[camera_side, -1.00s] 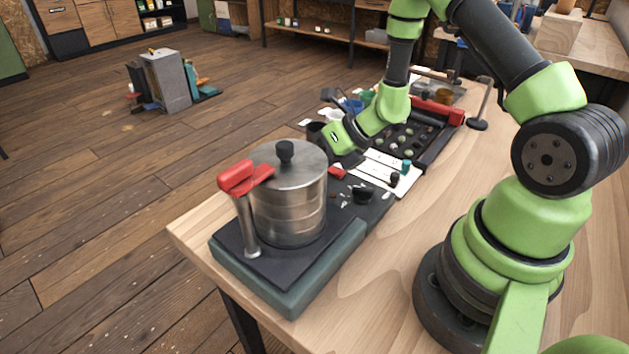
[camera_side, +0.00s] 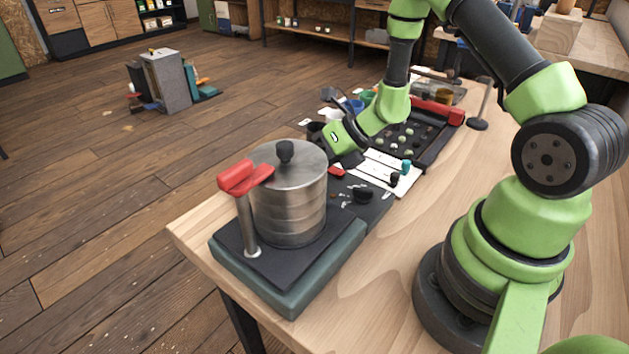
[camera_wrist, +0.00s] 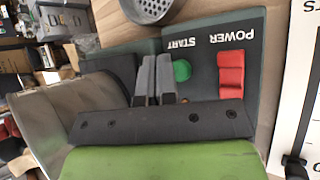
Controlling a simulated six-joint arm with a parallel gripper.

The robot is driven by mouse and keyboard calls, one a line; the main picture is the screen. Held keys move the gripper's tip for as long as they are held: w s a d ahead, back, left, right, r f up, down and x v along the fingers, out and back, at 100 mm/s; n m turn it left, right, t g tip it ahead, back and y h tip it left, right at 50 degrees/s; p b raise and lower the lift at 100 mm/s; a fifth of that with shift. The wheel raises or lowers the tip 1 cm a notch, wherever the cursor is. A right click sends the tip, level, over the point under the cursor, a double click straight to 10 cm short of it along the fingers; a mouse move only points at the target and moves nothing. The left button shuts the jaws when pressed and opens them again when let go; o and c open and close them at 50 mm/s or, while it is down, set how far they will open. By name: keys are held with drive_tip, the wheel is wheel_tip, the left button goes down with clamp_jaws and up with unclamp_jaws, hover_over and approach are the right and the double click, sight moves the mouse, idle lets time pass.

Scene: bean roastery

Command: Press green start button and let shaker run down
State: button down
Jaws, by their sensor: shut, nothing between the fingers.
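The shaker carries a steel sieve stack (camera_side: 288,205) with a black lid knob (camera_side: 285,151) and a red clamp handle (camera_side: 240,178). In the wrist view, the green start button (camera_wrist: 182,70) is on the dark control panel (camera_wrist: 205,85), near the upside-down START label. A red power switch (camera_wrist: 231,73) sits to its right. My gripper (camera_wrist: 154,65) is shut and empty, with its fingertips just left of the green button in the picture. Contact with the button cannot be told. In the side view the gripper (camera_side: 350,158) is behind the stack, and the button is hidden.
Beyond the shaker are a white card (camera_side: 380,172), a dark tray with small round samples (camera_side: 408,140) and several cups. A black scoop-like item (camera_side: 363,194) lies on the dark panel nearby.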

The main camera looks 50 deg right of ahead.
drive_tip(key=shift+f, duration=0.1)
idle(0.3)
drive_tip(key=shift+f, duration=0.35)
